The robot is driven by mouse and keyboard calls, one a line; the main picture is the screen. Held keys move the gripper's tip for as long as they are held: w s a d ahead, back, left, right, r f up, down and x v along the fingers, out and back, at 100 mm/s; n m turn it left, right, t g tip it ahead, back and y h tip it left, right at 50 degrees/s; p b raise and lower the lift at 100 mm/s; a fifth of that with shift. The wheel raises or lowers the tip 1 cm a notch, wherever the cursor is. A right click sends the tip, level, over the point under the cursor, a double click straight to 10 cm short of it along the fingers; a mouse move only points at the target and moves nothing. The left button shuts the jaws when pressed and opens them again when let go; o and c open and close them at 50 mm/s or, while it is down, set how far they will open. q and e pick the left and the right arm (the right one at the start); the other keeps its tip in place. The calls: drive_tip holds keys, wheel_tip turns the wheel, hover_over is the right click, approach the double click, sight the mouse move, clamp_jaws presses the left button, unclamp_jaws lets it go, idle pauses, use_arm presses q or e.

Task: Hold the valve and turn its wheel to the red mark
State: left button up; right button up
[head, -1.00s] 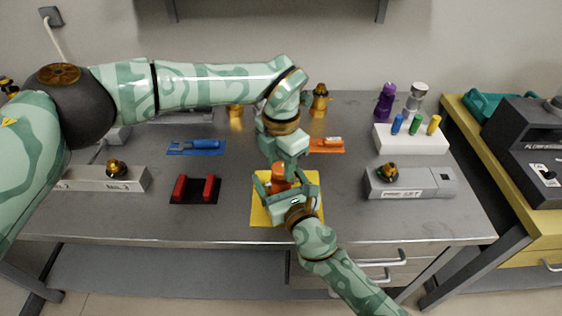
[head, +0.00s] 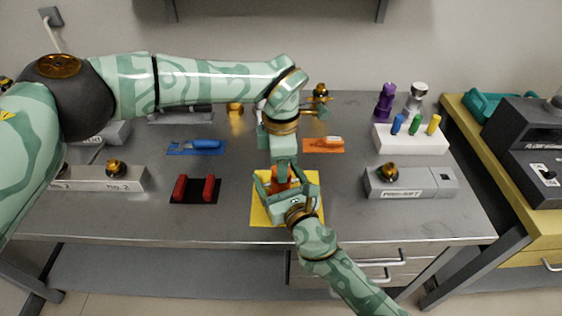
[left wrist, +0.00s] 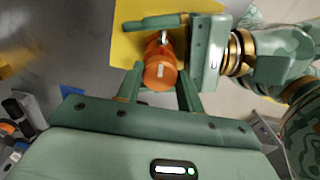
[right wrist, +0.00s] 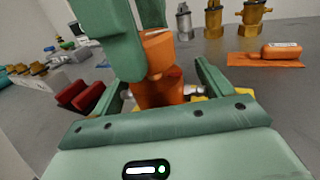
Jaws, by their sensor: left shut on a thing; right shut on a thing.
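The orange valve (head: 281,181) stands on a yellow mat (head: 261,214) near the front middle of the table. My left gripper (head: 281,167) has come down from above and is shut on the valve's orange wheel (left wrist: 160,74). A short white line shows on the wheel's top in the left wrist view. My right gripper (head: 287,188) comes from the front and is shut on the valve's body (right wrist: 156,93), lower down. A dark red patch (right wrist: 172,77) shows between wheel and body in the right wrist view. I cannot tell whether the white line meets it.
Red blocks on a dark mat (head: 195,189) lie left of the valve. Blue (head: 196,147) and orange (head: 323,145) tools lie behind it. A grey fixture (head: 411,182) and a white block with coloured pegs (head: 411,138) stand right. Bare table surrounds the yellow mat.

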use_arm(q)
drive_tip(key=shift+w, duration=0.15)
drive_tip(key=o, duration=1)
wheel_tip(320, 180, up, 12)
